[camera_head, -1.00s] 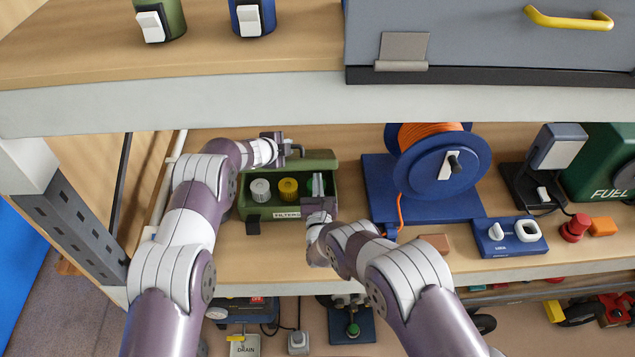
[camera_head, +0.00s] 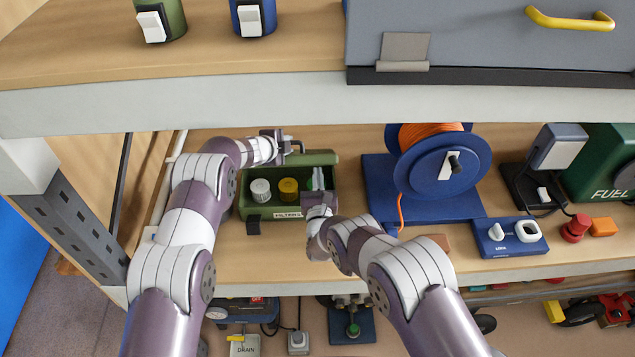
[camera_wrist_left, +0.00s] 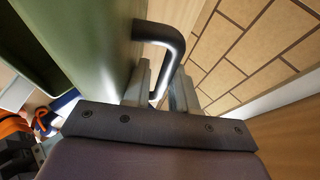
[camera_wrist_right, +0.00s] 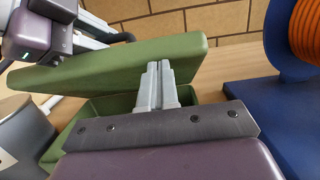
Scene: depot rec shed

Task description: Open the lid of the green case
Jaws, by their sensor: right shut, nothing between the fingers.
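The green case (camera_head: 256,208) stands on the middle shelf, with a filter label on its front. Its lid (camera_head: 322,158) is raised at the back, and the inside shows. The lid also fills the upper part of the right wrist view (camera_wrist_right: 120,66). My left gripper (camera_head: 284,147) is at the dark handle (camera_wrist_left: 160,34) on the lid's outer side. The handle passes between its fingers; whether they press on it I cannot tell. My right gripper (camera_head: 318,180) is shut and empty, its fingers over the case opening in front of the lid.
A white filter (camera_head: 260,189) and a yellow filter (camera_head: 288,189) sit in the case. A blue reel (camera_head: 440,165) with orange cable stands close on the right. The upper shelf edge (camera_head: 200,105) runs above and in front. A brick-patterned wall (camera_wrist_right: 180,20) is behind.

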